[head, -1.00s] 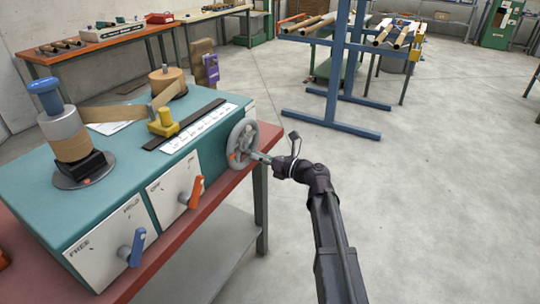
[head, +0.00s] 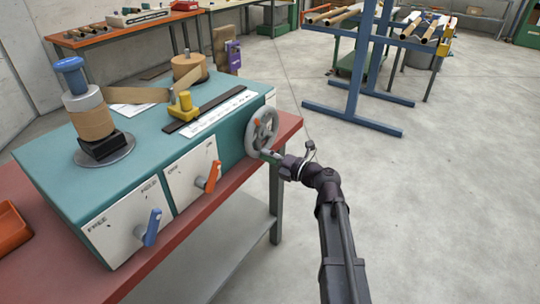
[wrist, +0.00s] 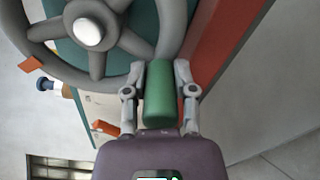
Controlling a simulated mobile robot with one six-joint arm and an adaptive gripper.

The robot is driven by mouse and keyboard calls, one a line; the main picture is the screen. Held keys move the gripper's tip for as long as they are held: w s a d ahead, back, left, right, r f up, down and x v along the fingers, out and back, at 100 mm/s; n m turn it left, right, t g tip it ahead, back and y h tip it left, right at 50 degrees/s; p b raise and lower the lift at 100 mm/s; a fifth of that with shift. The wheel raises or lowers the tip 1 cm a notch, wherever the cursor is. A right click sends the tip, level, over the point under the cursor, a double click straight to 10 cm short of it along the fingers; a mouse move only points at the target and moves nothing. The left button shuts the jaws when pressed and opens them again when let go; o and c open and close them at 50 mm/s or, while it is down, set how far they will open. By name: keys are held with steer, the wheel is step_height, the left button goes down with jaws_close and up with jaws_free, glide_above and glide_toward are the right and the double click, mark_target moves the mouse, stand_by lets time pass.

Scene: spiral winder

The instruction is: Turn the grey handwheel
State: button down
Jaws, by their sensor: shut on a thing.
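The grey handwheel (head: 262,132) is on the right end of the teal winder box. My gripper (head: 273,156) is at its lower rim, shut on the wheel's green handle. In the wrist view the green handle (wrist: 160,95) lies between the two fingers of my gripper (wrist: 160,82). The grey rim and spokes of the handwheel (wrist: 176,28) fill the top of that view, with a white hub cap. An orange mark (wrist: 30,65) sits on the rim; in the head view the orange mark (head: 257,123) is near the wheel's upper left.
The teal winder (head: 150,125) stands on a red bench (head: 40,200). Its front has a blue lever (head: 152,228) and an orange lever (head: 213,177). A spool of brown strip (head: 92,120) stands on top. Open floor (head: 450,200) lies to the right; a blue rack (head: 355,90) stands behind.

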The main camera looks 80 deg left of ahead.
steer(key=shift+s+d+r+m, duration=0.1)
steer(key=shift+s+m, duration=0.25)
steer(key=shift+m, duration=0.05)
steer(key=shift+c, duration=2.1)
jaws_free()
steer(key=shift+s, duration=0.1)
steer(key=shift+w, duration=0.2)
steer(key=v, duration=1.2)
steer(key=shift+s, duration=0.1)
